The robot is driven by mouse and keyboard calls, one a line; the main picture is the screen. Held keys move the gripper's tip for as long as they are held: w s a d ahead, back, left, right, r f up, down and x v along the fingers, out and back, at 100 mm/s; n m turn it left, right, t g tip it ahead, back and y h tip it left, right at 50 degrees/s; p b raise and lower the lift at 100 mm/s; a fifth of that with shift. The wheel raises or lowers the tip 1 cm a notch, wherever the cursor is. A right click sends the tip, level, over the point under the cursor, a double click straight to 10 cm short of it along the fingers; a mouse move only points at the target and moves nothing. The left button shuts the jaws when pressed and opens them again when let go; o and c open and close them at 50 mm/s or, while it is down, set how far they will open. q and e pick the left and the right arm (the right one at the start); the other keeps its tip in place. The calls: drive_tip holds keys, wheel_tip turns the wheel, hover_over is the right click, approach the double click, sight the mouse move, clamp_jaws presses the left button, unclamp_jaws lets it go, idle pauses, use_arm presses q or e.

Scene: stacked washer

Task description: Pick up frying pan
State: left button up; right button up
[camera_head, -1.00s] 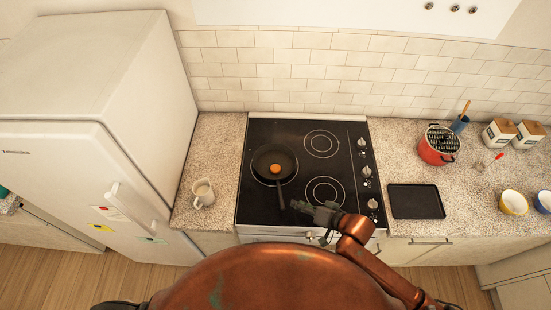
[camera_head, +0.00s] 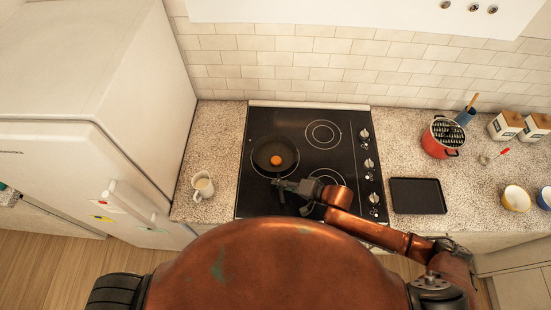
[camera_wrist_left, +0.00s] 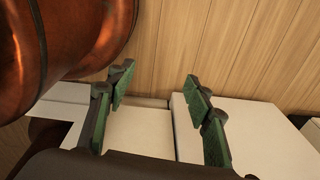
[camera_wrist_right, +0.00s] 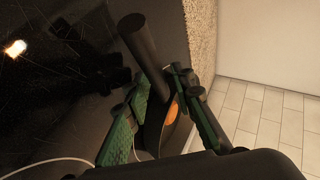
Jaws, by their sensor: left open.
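The black frying pan (camera_head: 262,150) sits at the left of the black stovetop, with an orange round item (camera_head: 277,160) in it. Its handle (camera_head: 281,197) points toward me. My right gripper (camera_head: 284,185) is at the handle, just in front of the pan. In the right wrist view the handle (camera_wrist_right: 138,42) runs in between the green fingers (camera_wrist_right: 162,80), and part of the pan shows behind them. The fingers are fairly close together, but I cannot tell whether they press on the handle. My left gripper (camera_wrist_left: 158,80) is open and empty, away from the pan.
The stovetop (camera_head: 330,112) has knobs along its right side. A cream mug (camera_head: 203,187) stands on the counter to the left, near the white fridge (camera_head: 85,80). A black tray (camera_head: 418,196), a red pot (camera_head: 433,146) and bowls (camera_head: 516,198) are on the right counter.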

drive_tip(key=shift+w+a+f, duration=0.2)
clamp_jaws()
use_arm(q)
drive_tip(key=shift+w, duration=0.15)
drive_tip(key=shift+w, duration=0.25)
drive_tip(key=shift+w+r, duration=0.1)
drive_tip(key=shift+w, duration=0.05)
use_arm(e)
drive_tip(key=shift+r, duration=0.15)
